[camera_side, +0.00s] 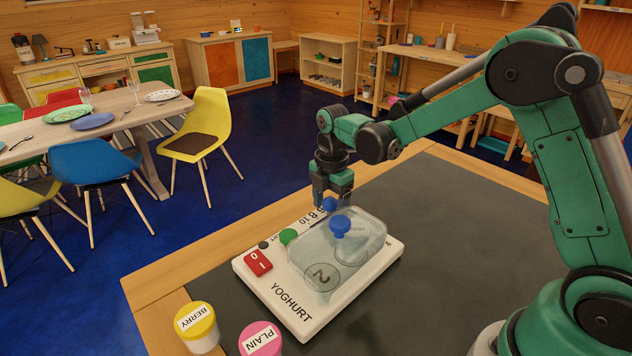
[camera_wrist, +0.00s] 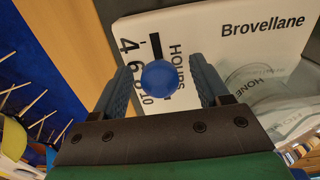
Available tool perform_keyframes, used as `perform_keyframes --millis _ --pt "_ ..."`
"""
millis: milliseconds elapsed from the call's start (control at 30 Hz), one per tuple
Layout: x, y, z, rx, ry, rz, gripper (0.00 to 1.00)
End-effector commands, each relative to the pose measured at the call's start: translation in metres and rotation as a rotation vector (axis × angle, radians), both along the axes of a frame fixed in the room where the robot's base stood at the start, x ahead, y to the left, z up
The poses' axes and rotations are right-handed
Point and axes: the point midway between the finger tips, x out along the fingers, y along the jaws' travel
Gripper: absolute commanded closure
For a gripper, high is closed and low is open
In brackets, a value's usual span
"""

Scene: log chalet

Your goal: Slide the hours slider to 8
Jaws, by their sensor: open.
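The yoghurt maker (camera_side: 303,318) is a white box on the dark mat. The round blue hours slider knob (camera_wrist: 160,77) sits in a dark slot (camera_wrist: 155,45) beside the printed "HOURS" and a scale of 4, 6, 8 and 10 (camera_wrist: 134,72). In the wrist view the knob appears beside the 8, but it stands above the scale, so its exact reading is unclear. My gripper (camera_wrist: 160,68) is open, with one finger on each side of the knob; contact is not clear. In the side view my gripper (camera_side: 332,192) points down at the maker's far end, over the knob (camera_side: 330,204).
A clear lid (camera_side: 372,222) with a blue handle (camera_side: 340,226) covers jars on the maker. A green button (camera_side: 288,237) and red 0/1 switch (camera_side: 258,262) are nearby. Yellow berry (camera_side: 200,340) and pink plain (camera_side: 260,343) pots stand in front. Right of the maker the mat is clear.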

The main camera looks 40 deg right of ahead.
Motion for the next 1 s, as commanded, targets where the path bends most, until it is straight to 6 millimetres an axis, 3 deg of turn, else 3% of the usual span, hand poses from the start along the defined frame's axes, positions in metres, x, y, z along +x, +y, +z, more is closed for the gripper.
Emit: perform_keyframes --millis 67,300,1000 --pt "0.000 0.000 0.000 0.000 0.000 0.000 0.34" --pt "0.000 0.000 0.000 0.000 0.000 0.000 1.00" --pt "-0.001 0.022 0.000 0.000 0.000 0.001 1.00"
